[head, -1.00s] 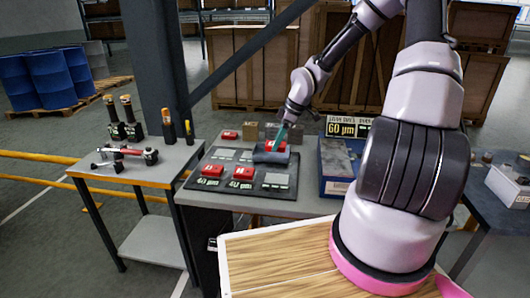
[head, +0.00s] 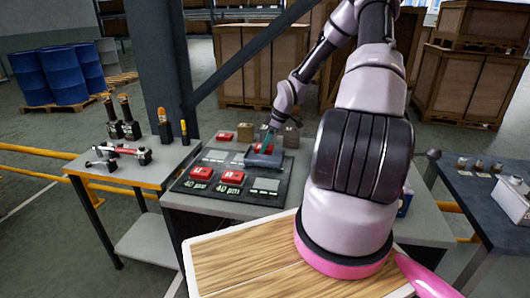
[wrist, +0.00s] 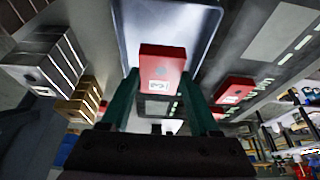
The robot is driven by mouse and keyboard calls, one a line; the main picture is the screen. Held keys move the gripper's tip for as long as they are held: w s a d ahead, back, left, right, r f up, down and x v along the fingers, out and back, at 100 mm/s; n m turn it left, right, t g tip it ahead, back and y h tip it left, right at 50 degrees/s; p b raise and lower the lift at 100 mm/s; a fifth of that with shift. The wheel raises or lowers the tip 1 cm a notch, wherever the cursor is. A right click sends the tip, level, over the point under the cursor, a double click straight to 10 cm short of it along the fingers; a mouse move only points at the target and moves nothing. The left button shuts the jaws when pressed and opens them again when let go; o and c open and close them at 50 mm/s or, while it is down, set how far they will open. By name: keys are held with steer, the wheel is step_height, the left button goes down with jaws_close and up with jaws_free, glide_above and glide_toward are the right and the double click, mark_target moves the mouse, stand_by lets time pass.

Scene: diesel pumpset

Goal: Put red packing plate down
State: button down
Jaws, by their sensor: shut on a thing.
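My gripper (head: 268,142) is shut on a red packing plate (head: 262,148) at the back right of the dark labelled board (head: 222,194). In the wrist view the red plate (wrist: 162,62) sits between the two teal fingers (wrist: 160,85). A small grey tray (head: 264,161) is right at the held plate; the wrist view shows its pale rim (wrist: 128,45) around the plate. I cannot tell whether the plate touches the tray floor. Two other red plates, one left (head: 200,173) and one right (head: 231,177), lie on the board's front row by 40 µm labels.
Another red block (head: 224,137), a tan block (head: 246,131) and a grey block (head: 291,136) stand behind the board. A side table (head: 130,176) at left holds tools. A wooden-topped surface (head: 240,262) is in front. My arm hides the bench's right part.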

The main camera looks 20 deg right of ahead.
steer(key=shift+f, duration=1.55)
steer(key=shift+f, duration=0.15)
steer(key=shift+c, duration=0.6)
jaws_free()
steer(key=v, duration=1.2)
step_height(320, 180, up, 20)
steer(key=m+h, duration=0.5)
steer(key=m, duration=0.3)
glide_above(266, 151)
steer(key=s+a, duration=0.2)
steer(key=s, duration=0.9)
steer(key=s+a+r+m+t+y, duration=0.1)
steer(key=s+a+r+m+t, duration=0.1)
steer(key=s+r, duration=0.4)
steer(key=s+a+r+m+t+y, duration=0.2)
steer(key=s+a+r+m, duration=0.3)
steer(key=s, duration=0.4)
steer(key=shift+r+t, duration=0.3)
steer(key=shift+r, duration=0.25)
steer(key=shift+a, duration=0.1)
